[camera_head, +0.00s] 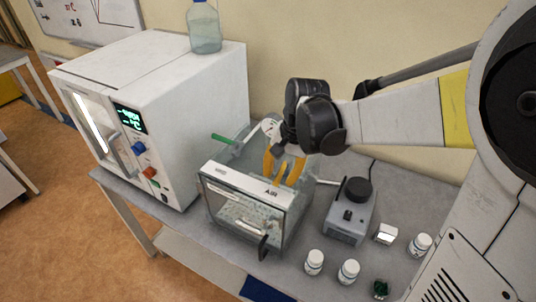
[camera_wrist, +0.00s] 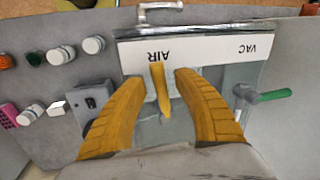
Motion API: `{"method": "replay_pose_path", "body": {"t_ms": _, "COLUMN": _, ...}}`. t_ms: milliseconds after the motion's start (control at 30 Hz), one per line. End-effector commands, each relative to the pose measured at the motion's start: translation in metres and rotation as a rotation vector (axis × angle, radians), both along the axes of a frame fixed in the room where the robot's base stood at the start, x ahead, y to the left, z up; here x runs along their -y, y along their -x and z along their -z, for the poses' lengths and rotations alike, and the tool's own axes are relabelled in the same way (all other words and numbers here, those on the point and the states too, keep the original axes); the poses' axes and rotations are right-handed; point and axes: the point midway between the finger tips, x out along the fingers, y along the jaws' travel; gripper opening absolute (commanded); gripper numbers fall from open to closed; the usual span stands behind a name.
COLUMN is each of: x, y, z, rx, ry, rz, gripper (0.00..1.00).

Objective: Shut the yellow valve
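The yellow valve handle (camera_wrist: 160,88) sits beside the AIR label on the top of a clear chamber, its long side running nearly up and down in the wrist view. My gripper (camera_wrist: 158,76) is open, with one yellow-orange finger on each side of the handle. Gaps show between the handle and both fingers. In the head view my gripper (camera_head: 280,172) points down over the top of the chamber (camera_head: 245,189), and its fingers largely hide the handle there. The base of the valve is partly hidden.
A green valve handle (camera_wrist: 270,96) is on the VAC side; it also shows in the head view (camera_head: 223,139). A white oven (camera_head: 190,95) stands left of the chamber. A grey stirrer (camera_head: 350,212) and white jars (camera_head: 348,271) stand to the right.

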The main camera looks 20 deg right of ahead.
Motion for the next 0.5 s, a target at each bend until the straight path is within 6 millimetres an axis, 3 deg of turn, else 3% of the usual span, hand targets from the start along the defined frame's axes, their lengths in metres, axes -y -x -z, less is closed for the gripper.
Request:
{"method": "replay_pose_path", "body": {"t_ms": 233, "x": -0.0002, "y": -0.0001, "z": 0.0005, "rx": 0.0, "ry": 0.0, "rz": 0.0, "gripper": 0.37}}
{"method": "replay_pose_path", "body": {"t_ms": 367, "x": -0.0001, "y": -0.0001, "z": 0.0004, "rx": 0.0, "ry": 0.0, "rz": 0.0, "gripper": 0.0}}
{"method": "replay_pose_path", "body": {"t_ms": 500, "x": -0.0002, "y": -0.0001, "z": 0.0005, "rx": 0.0, "ry": 0.0, "rz": -0.001, "gripper": 0.0}}
